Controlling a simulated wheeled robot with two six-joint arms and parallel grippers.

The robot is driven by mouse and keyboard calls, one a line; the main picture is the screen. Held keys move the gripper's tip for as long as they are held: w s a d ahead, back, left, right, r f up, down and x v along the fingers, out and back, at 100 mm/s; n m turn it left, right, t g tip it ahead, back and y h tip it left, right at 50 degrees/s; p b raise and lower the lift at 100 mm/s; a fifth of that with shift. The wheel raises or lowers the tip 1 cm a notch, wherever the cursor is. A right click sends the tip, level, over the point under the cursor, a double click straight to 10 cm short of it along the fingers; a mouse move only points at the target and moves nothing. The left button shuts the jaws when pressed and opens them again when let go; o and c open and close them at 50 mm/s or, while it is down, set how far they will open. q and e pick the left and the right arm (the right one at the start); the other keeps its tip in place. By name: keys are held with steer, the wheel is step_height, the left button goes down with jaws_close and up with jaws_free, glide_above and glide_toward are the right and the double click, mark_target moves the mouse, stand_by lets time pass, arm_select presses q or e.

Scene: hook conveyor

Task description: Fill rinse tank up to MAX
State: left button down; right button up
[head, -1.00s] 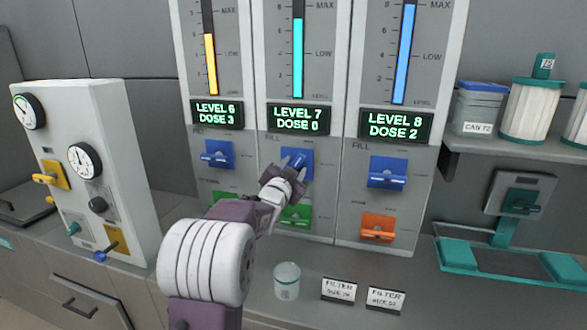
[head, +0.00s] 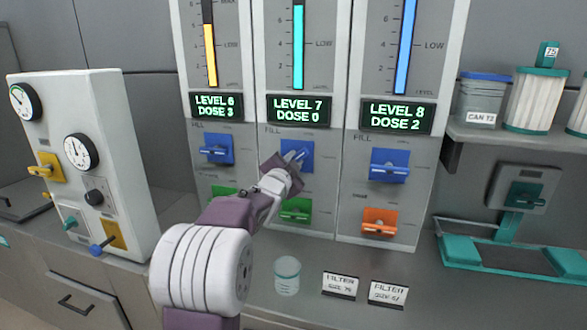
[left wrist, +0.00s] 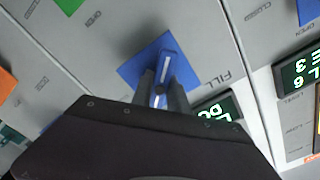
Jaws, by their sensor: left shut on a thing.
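Three tall panels show level gauges. The middle panel has a cyan gauge (head: 298,48) and a display (head: 298,109) reading LEVEL 7, DOSE 0. Its blue FILL lever (head: 302,150) sits under the display, and a green lever (head: 296,210) sits lower. My left gripper (head: 291,160) is shut on the blue FILL lever and partly hides it. In the left wrist view, the lever's bar (left wrist: 166,64) stands between the two fingers (left wrist: 160,92). The name of the rinse tank is not visible, and the gauge's top is cut off. My right gripper is not in view.
The left panel (head: 217,106) reads LEVEL 6, DOSE 3; the right panel (head: 396,116) reads LEVEL 8, DOSE 2. A gauge box (head: 110,150) stands at left. A small jar (head: 287,277) and filter cards (head: 340,284) are on the counter. A shelf with canisters (head: 532,100) is at right.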

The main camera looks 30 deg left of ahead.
arm_select(q)
steer(key=m+b, duration=0.3)
steer(key=m, duration=0.1)
steer(key=shift+f+m, duration=0.15)
steer(key=shift+m, duration=0.15)
steer(key=shift+m+b, duration=0.95)
steer(key=shift+m, duration=0.55)
steer(key=c, duration=1.3)
jaws_free()
steer(key=shift+v, duration=4.55)
